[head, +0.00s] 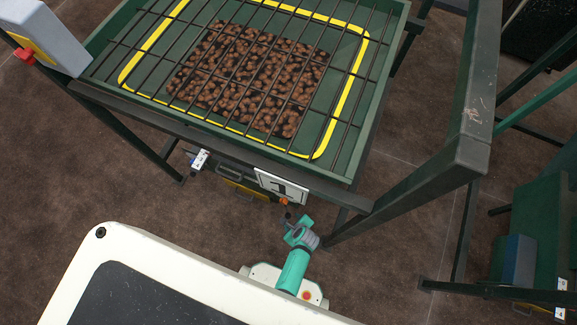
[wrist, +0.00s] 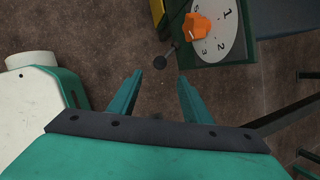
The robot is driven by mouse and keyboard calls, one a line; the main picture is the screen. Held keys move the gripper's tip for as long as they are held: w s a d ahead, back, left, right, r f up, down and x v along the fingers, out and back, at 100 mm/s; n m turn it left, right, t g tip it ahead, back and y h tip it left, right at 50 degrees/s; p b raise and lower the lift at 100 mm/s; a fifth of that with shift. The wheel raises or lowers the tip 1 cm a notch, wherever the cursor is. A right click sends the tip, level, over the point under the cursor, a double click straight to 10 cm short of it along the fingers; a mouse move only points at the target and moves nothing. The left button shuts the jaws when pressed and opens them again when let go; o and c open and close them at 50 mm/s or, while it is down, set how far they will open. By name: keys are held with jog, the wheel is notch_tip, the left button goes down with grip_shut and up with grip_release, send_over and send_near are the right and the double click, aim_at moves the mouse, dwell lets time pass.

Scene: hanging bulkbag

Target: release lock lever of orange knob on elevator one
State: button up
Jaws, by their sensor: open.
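The orange knob (wrist: 197,27) sits on a white dial (wrist: 222,40) marked with numbers, at the upper right of the wrist view. A thin dark lever with a round black ball end (wrist: 160,62) sticks out to the left below the knob. In the head view the orange knob (head: 284,201) is small, just under the white plate marked 1 (head: 282,186). My gripper (wrist: 158,78) is open and empty. Its fingertips point toward the ball end, which appears between and just beyond them. I cannot tell the exact gap. My gripper (head: 300,224) is also near the knob in the head view.
A green hopper with a grate (head: 246,78) over brown lumps stands above the knob. Its dark frame post (head: 400,205) is to the right of my arm. A grey box with a red knob (head: 40,40) is at the upper left.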

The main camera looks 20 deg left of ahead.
aim_at(288, 216)
jog(key=shift+x, duration=5.4)
jog(key=shift+w, duration=0.1)
jog(key=shift+c, duration=0.2)
jog(key=c, duration=1)
grip_shut()
